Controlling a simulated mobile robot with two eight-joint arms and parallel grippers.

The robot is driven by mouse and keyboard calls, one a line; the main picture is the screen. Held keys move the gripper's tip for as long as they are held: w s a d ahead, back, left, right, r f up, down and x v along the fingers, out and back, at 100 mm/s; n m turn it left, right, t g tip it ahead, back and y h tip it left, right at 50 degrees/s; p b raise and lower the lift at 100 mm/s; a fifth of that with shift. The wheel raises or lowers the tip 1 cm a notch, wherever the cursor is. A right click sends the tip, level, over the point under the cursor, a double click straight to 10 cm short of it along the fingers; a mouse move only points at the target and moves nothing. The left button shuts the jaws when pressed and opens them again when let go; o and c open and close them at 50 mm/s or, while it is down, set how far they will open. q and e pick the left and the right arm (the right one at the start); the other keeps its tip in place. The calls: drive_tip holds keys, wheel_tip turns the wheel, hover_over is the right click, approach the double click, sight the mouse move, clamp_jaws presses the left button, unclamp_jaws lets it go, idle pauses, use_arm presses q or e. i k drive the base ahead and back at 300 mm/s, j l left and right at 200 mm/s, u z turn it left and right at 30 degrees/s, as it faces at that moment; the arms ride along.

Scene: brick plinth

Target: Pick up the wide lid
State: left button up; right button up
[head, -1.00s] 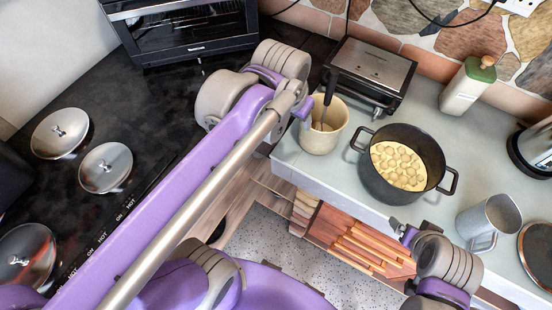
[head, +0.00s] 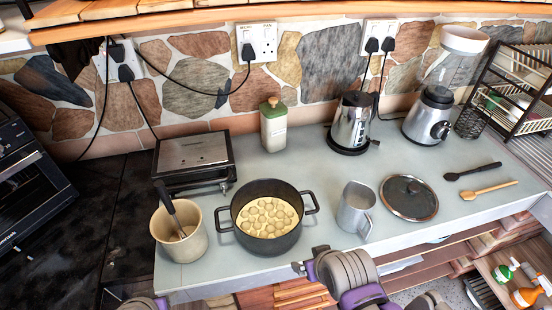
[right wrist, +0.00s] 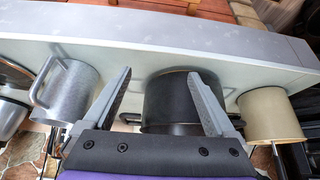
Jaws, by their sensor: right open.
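The black pot (head: 267,215) of yellow food and a beige pot (head: 179,232) with a utensil stand left of the mug. A kettle (head: 352,122) and blender (head: 432,110) stand behind the lid. Two spoons (head: 489,189) lie to its right. Open drawers sit below the counter.

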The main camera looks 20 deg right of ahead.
sight(408, 198)
drive_tip(key=k, duration=0.5)
drive_tip(key=k+z, duration=0.1)
drive_tip(key=z, duration=1.25)
drive_tip(key=i+j+z, duration=0.1)
drive_tip(key=i, duration=0.3)
drive_tip(key=i+j+z, duration=0.1)
drive_tip(key=i, duration=0.3)
drive_tip(key=l+u, duration=0.4)
drive_tip(key=k+l+u, duration=0.15)
drive_tip(key=u, duration=0.25)
